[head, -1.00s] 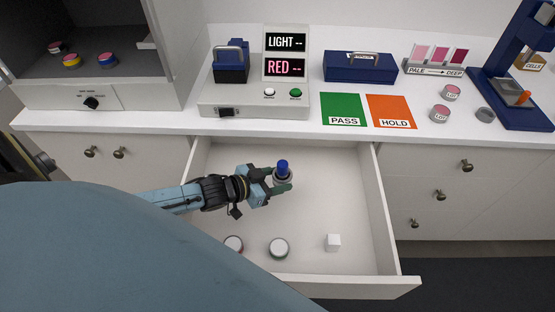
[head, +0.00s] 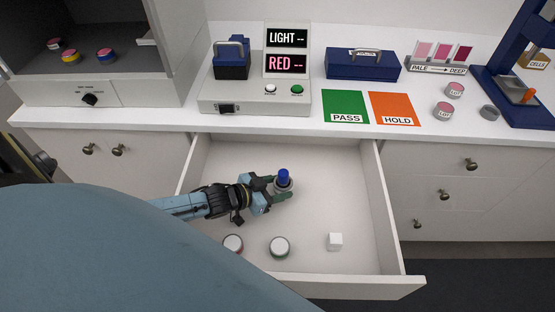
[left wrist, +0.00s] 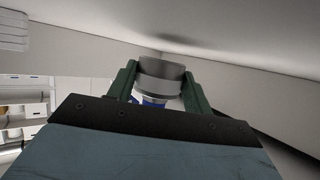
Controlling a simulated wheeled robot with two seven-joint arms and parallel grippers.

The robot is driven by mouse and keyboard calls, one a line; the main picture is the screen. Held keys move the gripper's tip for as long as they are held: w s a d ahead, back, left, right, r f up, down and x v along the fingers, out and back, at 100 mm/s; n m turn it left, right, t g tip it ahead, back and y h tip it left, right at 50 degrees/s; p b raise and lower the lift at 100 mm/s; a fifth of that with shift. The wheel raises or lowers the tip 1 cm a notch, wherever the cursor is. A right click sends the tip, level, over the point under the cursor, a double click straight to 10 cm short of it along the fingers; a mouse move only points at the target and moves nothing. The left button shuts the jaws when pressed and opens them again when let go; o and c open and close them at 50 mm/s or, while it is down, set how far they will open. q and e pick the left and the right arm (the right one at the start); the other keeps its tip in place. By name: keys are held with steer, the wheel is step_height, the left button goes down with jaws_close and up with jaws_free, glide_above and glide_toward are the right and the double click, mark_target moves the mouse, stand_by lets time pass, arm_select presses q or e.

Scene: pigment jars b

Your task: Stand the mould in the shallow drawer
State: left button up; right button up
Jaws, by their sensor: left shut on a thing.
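The mould (head: 284,177), a small piece with a blue top and a grey round base, is upright over the inside of the open shallow drawer (head: 330,195). My left gripper (head: 283,187) is shut on it, with a green finger on each side of the grey base. In the left wrist view the mould's grey base (left wrist: 162,72) sits between the two fingers, with its blue part mostly hidden behind the gripper. A shadow lies on the pale surface beyond the base, apart from it, so the mould seems slightly above the drawer floor. My right gripper is not in view.
Two round lidded jars (head: 279,246) (head: 233,244) and a white cube (head: 335,241) stand near the drawer's front. The drawer floor right of the mould is clear. The counter above holds a display box (head: 255,97) and the green PASS card (head: 345,105).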

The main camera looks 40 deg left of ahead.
arm_select(q)
steer(key=shift+f, duration=0.1)
steer(key=o, duration=1.1)
steer(key=shift+s+d+f, duration=0.1)
steer(key=shift+s, duration=0.15)
steer(key=shift+r+p, duration=0.4)
steer(key=shift+r, duration=0.05)
steer(key=p+v, duration=0.2)
steer(key=v, duration=1)
steer(key=shift+w+r, duration=0.25)
steer(key=shift+r, duration=0.1)
